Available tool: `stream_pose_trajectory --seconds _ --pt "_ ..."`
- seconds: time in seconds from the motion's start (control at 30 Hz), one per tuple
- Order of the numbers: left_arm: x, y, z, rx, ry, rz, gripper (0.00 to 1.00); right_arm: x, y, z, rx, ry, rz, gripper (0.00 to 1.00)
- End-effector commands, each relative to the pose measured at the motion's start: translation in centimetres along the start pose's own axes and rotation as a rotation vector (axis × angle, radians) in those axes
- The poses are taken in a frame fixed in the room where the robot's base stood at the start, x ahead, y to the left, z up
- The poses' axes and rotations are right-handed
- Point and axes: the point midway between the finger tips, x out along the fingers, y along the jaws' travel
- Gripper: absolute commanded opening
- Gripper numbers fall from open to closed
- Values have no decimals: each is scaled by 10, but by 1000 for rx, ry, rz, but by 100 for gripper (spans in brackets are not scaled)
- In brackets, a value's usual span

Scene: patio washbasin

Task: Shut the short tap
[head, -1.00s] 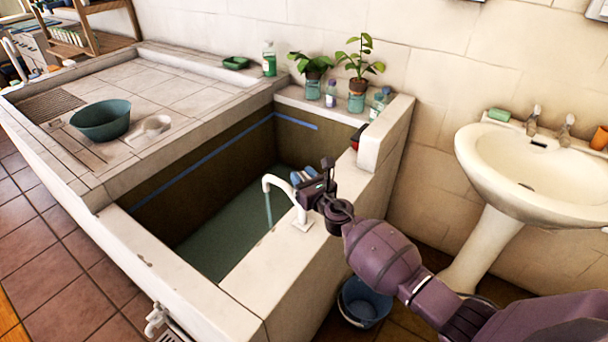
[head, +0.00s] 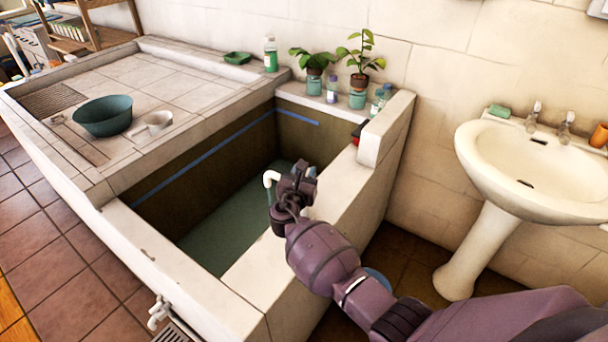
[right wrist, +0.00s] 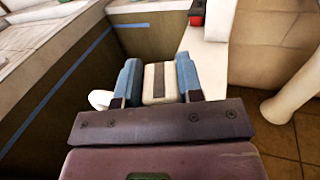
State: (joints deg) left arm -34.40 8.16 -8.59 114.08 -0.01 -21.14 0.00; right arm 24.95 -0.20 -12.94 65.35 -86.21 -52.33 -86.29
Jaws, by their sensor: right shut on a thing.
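A white tap with a curved spout (head: 271,177) stands on the front wall of the stone tank (head: 235,291), its spout over the water. My right gripper (head: 299,180) is at the top of this tap and hides most of its body in the head view. In the right wrist view, its two blue fingers (right wrist: 159,82) are shut on a cream piece with a dark stripe (right wrist: 159,70), which looks like the tap's handle. The white spout end (right wrist: 100,99) shows left of the fingers. My left gripper is not in view.
Another white tap (head: 157,312) is low on the tank's outer side. A green basin (head: 103,117) and a white scoop (head: 152,124) lie on the tiled top. Potted plants (head: 359,80) stand at the back ledge. A washbasin (head: 535,165) is at right.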

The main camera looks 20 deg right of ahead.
Motion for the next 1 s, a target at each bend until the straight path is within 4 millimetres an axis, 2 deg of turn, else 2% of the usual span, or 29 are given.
stream_pose_trajectory --seconds 0.13,0.4,1.0 --pt "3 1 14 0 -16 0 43 0 2 -2 -1 0 -114 10" --pt "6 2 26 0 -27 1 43 0 1 -1 -1 0 -267 10" --pt "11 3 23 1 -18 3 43 1 0 1 0 -2 -344 10"
